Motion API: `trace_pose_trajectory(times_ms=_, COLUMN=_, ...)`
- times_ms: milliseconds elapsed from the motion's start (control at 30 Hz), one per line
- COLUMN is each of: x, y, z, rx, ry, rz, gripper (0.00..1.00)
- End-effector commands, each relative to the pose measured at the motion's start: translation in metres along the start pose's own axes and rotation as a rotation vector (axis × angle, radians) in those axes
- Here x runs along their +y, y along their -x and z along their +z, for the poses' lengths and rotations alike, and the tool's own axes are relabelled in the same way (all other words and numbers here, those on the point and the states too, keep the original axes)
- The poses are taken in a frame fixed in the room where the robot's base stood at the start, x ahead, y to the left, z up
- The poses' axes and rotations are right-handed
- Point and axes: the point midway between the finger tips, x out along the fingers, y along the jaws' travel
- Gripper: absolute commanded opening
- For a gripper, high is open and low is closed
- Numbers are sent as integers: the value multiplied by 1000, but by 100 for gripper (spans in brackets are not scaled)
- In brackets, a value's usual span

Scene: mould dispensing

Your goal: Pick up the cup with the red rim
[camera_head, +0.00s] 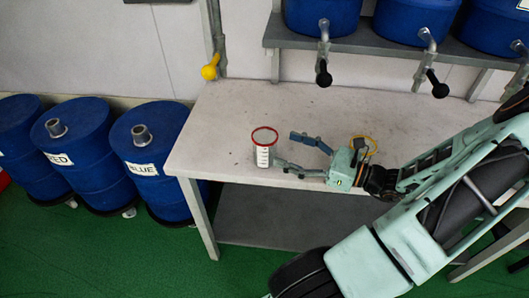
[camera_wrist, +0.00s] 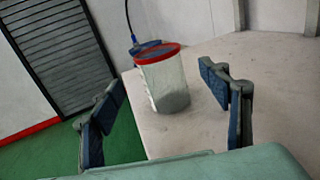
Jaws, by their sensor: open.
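The cup with the red rim (camera_head: 264,148) stands upright on the pale table (camera_head: 215,125), close to its front left part. It is clear with dark markings on its side. I cannot tell whether the lower finger touches the cup.
Blue drums, one marked BLUE (camera_head: 150,150), stand on the floor left of the table. Above the table's back, a grey shelf (camera_head: 375,45) holds blue drums with black-handled taps. A yellow-handled tap (camera_head: 211,68) hangs at the back left.

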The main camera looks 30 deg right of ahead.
Motion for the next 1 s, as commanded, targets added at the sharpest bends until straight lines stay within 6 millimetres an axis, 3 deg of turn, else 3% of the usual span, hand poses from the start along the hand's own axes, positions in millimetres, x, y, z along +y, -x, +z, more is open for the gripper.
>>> trace_pose_trajectory(times_ms=267, x=0, y=-22, z=0, rx=2, ry=1, rz=2, gripper=70)
trace_pose_trajectory(times_ms=600, x=0, y=-71, z=0, rx=2, ry=2, rz=0, gripper=70)
trace_pose_trajectory(times_ms=867, x=0, y=-75, z=0, rx=4, ry=3, rz=0, gripper=70)
trace_pose_trajectory(times_ms=1000, x=0, y=-75, z=0, rx=4, ry=3, rz=0, gripper=57)
